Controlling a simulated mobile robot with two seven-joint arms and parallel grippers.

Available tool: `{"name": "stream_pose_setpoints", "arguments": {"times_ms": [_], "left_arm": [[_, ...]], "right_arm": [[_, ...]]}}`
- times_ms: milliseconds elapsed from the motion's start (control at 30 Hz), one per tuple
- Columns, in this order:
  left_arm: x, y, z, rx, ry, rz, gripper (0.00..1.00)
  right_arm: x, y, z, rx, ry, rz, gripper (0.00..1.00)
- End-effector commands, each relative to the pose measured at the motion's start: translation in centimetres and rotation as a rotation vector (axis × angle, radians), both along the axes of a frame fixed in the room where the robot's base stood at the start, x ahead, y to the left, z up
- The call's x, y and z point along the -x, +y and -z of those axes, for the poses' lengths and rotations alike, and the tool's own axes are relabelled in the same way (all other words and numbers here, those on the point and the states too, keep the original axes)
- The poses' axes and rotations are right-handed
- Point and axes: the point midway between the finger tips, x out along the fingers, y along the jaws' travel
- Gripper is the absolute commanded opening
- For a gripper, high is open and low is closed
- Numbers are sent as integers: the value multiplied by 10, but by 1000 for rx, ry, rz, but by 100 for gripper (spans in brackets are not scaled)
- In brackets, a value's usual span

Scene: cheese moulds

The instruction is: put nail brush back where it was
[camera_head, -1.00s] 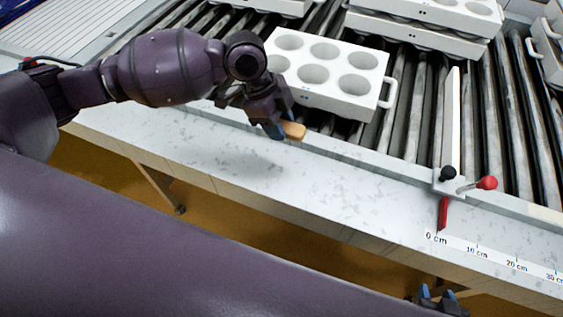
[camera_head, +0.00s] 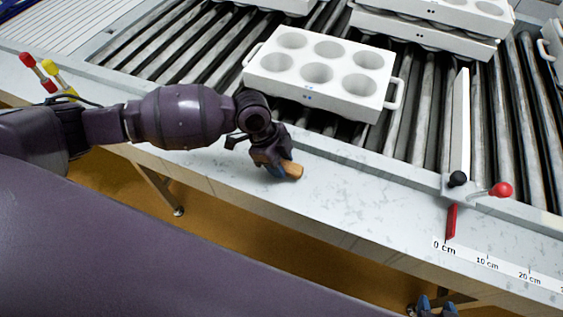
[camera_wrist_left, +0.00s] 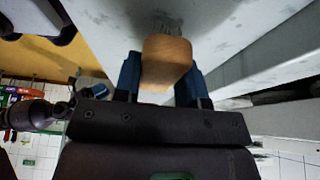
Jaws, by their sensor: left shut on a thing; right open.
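The nail brush (camera_head: 293,170) has a tan wooden back and is held in my left gripper (camera_head: 281,171), at the pale speckled ledge (camera_head: 330,205) in front of the rollers. In the left wrist view the brush's wooden block (camera_wrist_left: 166,62) sits between the two blue fingertips, with greyish bristles beyond it facing the ledge. I cannot tell whether the bristles touch the ledge. My right gripper (camera_head: 437,305) is at the bottom edge of the head view, open and away from the brush.
A white mould block (camera_head: 318,95) with several round cups stands on the roller conveyor (camera_head: 405,130) behind the gripper. A white stop bar (camera_head: 461,125) with black and red knobs (camera_head: 501,190) stands right. A centimetre scale (camera_head: 500,265) runs along the front edge. The ledge between is clear.

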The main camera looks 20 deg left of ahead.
Motion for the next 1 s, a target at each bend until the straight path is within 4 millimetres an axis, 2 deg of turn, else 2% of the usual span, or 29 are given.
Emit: {"name": "stream_pose_setpoints", "arguments": {"times_ms": [67, 467, 500, 633, 1000], "left_arm": [[0, 0, 7, 1, 0, -1, 19], [0, 0, 10, 1, -1, 0, 19], [0, 0, 10, 1, -1, 0, 42], [0, 0, 9, 0, -2, -1, 62], [-1, 0, 4, 0, -4, -1, 63]], "right_arm": [[0, 0, 1, 1, 1, -2, 45], [-2, -2, -3, 10, -9, -12, 45], [-2, -2, -4, 10, -10, -12, 45], [-3, -2, -4, 10, -11, -12, 45], [-3, 0, -3, 0, -9, -3, 45]]}}
